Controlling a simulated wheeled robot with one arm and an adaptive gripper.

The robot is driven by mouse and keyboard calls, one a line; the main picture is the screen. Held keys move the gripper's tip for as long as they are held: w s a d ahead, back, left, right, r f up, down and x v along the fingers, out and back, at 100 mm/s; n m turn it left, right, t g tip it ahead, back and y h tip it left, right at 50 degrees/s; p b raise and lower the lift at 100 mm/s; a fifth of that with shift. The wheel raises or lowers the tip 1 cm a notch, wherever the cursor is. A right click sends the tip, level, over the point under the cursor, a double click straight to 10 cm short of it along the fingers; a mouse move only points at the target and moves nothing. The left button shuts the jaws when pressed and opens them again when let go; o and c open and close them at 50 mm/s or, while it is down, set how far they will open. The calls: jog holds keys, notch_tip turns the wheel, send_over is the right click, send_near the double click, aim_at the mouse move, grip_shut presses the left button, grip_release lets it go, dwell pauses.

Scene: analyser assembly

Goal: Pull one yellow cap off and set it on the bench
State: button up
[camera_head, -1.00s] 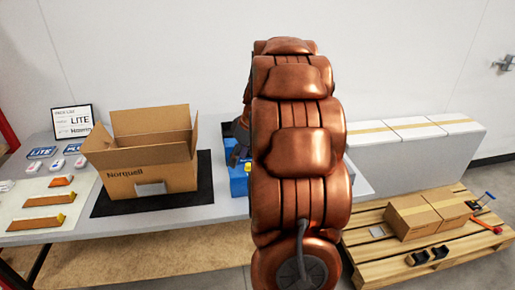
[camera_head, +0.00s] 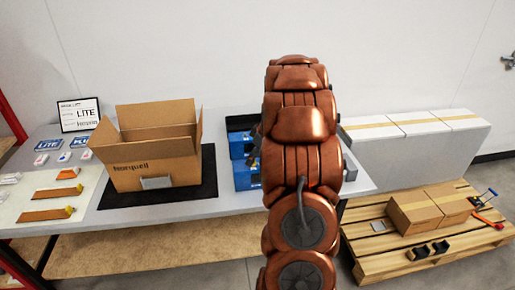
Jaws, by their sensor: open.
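Two orange-brown bars lie on a pale mat at the left of the bench. The nearer bar (camera_head: 45,215) has a yellow cap (camera_head: 70,210) on its right end. The farther bar (camera_head: 58,191) has a yellow cap (camera_head: 79,187) at its right end. A shorter orange piece (camera_head: 68,173) lies behind them, with a small yellowish end. My gripper (camera_head: 255,146) shows only as a dark edge beside my copper arm, over the blue units and far to the right of the caps. It is open; its fingertips are mostly hidden.
An open Norquell carton (camera_head: 150,172) stands on a black mat (camera_head: 200,193) between the bars and my arm. Blue units (camera_head: 246,177) sit partly behind my arm. A pallet (camera_head: 390,248) holds cartons at right.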

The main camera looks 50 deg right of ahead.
jog(key=shift+w+f, duration=0.15)
jog(key=shift+f, duration=0.2)
grip_shut()
jog(key=c, duration=0.7)
grip_release()
jog(key=shift+c, duration=0.2)
grip_shut()
jog(key=shift+r, duration=0.5)
jog(key=shift+a+r, duration=0.1)
jog(key=shift+r, duration=3.35)
